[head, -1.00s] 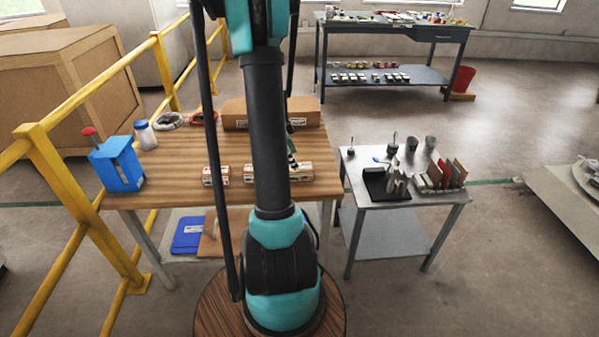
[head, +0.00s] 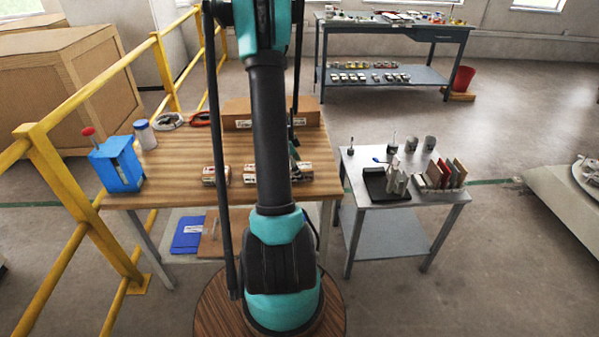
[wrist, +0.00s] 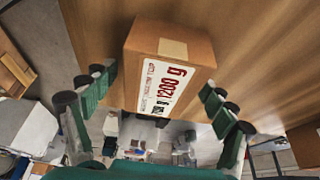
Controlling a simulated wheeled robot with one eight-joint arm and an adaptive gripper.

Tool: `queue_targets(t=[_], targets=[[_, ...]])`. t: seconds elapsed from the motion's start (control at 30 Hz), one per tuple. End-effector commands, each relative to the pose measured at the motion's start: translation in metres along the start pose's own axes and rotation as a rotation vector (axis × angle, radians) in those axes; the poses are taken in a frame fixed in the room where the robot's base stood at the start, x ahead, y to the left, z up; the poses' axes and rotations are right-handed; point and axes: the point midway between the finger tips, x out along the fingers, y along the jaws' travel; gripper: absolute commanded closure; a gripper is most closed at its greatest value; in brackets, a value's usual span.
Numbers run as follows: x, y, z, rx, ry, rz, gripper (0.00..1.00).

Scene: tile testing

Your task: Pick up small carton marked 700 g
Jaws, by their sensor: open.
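My arm hides part of the row and most of my gripper.
A blue device (head: 118,165) and a white jar (head: 145,135) stand at left. A grey metal table (head: 380,192) with tools is at right. A yellow railing (head: 75,175) runs along the left.

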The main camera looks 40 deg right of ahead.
Motion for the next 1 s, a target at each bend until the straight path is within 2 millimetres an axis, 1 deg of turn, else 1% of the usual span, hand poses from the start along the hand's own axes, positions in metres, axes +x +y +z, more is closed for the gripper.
queue_targets(t=[0.57,0.67,1.0], targets=[[0.0038,-0.0002,0.0016,0.0,0.0,0.0,0.16],[0.0038,-0.0001,0.0016,0.0,0.0,0.0,0.27],[0.0038,-0.0001,0.0016,0.0,0.0,0.0,0.69]])
